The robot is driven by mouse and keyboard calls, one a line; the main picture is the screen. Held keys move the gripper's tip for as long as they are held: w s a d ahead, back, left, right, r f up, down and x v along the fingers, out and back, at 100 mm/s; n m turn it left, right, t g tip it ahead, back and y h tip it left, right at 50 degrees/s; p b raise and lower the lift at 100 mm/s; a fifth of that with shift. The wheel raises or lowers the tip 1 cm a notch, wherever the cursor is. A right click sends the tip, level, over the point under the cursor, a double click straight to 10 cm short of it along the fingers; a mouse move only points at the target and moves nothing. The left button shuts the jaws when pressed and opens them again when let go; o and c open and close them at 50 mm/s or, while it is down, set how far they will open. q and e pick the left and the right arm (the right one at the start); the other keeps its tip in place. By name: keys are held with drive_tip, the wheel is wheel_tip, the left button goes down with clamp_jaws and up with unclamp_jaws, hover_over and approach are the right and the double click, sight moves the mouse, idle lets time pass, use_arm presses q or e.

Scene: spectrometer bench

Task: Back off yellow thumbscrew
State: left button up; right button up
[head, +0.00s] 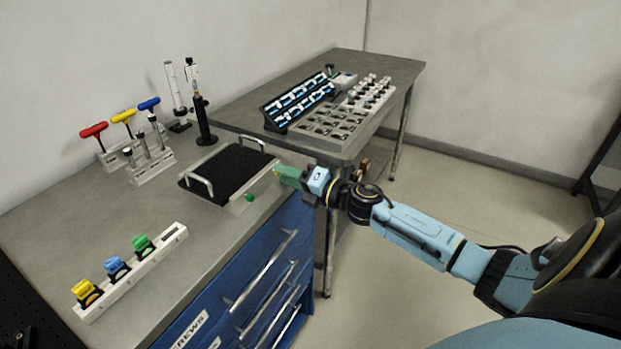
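A small yellow spot (276,171), possibly the yellow thumbscrew, shows at the right end of the black-topped plate (228,172) on the bench. My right gripper (284,174), with green fingers, comes in from the right and has its tips at this spot. The fingers overlap the spot, so I cannot tell whether they grip it or only touch it. A green knob (249,197) sits on the plate's front edge, left of the gripper. My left gripper is not in view.
Red (94,130), yellow (123,116) and blue (149,104) T-handle drivers stand in a rack at the back left. A white rail (133,270) holds yellow, blue and green clips at the front. Trays of small parts (327,125) lie on the far table.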

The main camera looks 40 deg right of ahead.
drive_tip(key=v, duration=1.2)
drive_tip(key=shift+s+d, duration=0.2)
drive_tip(key=shift+s, duration=0.15)
drive_tip(key=s+d+f+m+g+h, duration=0.1)
drive_tip(key=d+f+m+h, duration=0.15)
drive_tip(key=f, duration=0.35)
drive_tip(key=s+d+f+m+h, duration=0.1)
drive_tip(key=f+m, duration=0.3)
drive_tip(key=f, duration=0.2)
drive_tip(key=s+d+f+m+g+h, duration=0.1)
drive_tip(key=f+m+h, duration=0.1)
drive_tip(key=f+m, duration=0.35)
drive_tip(key=s+a+f+m+g+h, duration=0.1)
drive_tip(key=s+f+m+g, duration=0.15)
drive_tip(key=s+f, duration=0.45)
drive_tip(key=s+a+f+m+g+h, duration=0.1)
drive_tip(key=s+f+m+g, duration=0.15)
drive_tip(key=f, duration=0.85)
drive_tip(key=s+a+f+m+g, duration=0.2)
drive_tip(key=s+a+f, duration=0.3)
drive_tip(key=s, duration=0.4)
drive_tip(key=s+a+f+m+g, duration=0.3)
drive_tip(key=s+a+f, duration=0.3)
drive_tip(key=s, duration=0.3)
drive_tip(key=s+a+f+m+g, duration=0.3)
drive_tip(key=s+a+f, duration=0.3)
drive_tip(key=s, duration=0.3)
drive_tip(key=shift+g+y, duration=0.3)
drive_tip(key=shift+y, duration=0.05)
